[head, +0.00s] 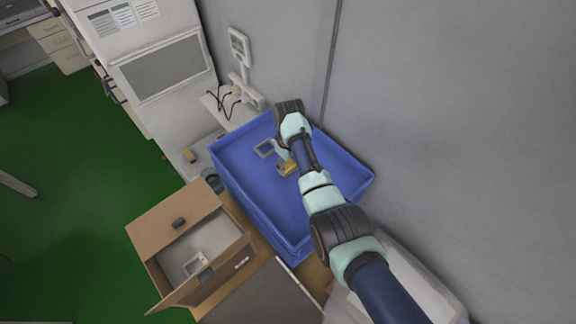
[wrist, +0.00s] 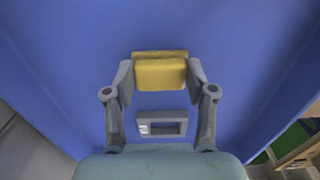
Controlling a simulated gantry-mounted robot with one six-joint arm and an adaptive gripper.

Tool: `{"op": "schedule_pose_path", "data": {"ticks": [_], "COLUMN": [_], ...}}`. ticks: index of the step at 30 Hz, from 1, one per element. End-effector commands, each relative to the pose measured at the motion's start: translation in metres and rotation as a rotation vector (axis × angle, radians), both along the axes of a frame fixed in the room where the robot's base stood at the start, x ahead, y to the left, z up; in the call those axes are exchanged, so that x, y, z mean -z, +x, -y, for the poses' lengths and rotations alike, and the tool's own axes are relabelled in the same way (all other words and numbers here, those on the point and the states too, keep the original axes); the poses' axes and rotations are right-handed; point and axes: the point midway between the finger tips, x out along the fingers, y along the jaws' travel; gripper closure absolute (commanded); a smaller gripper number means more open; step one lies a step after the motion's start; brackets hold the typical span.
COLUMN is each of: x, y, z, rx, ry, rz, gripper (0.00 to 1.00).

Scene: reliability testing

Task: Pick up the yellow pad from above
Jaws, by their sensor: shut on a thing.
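The yellow pad (wrist: 160,73) is between the two grey fingertips of my gripper (wrist: 160,80) in the wrist view. The fingers touch it on its left and right sides, and my gripper is shut on it. In the head view the yellow pad (head: 287,167) shows beside the end of my arm, over the inside of the blue bin (head: 255,196). Whether the pad touches the bin floor cannot be told.
A grey rectangular frame (wrist: 162,124) lies in the blue bin, close to the pad; it also shows in the head view (head: 265,148). An open cardboard box (head: 165,232) stands left of the bin. A grey wall (head: 430,110) rises at the right.

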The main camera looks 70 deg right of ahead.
Motion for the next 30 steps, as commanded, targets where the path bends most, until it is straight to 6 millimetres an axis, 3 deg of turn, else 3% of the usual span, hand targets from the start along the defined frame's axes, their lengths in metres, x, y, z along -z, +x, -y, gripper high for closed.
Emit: {"op": "schedule_pose_path", "data": {"ticks": [8, 14, 19, 21, 25, 30], "x": [-0.016, -0.069, -0.144, -0.163, -0.186, -0.2], "y": [0.001, 0.001, 0.0, 0.0, 0.0, 0.0], "z": [0.001, 0.001, 0.0, 0.0, 0.0, 0.0], "rx": [0.0, 0.0, 0.0, 0.0, 0.0, 0.0], "ry": [-0.002, -0.006, -0.001, 0.0, 0.0, 0.0], "rz": [0.001, 0.005, 0.0, -0.001, -0.001, -0.001], "gripper": [0.74, 0.74, 0.74, 0.74, 0.74, 0.74]}}
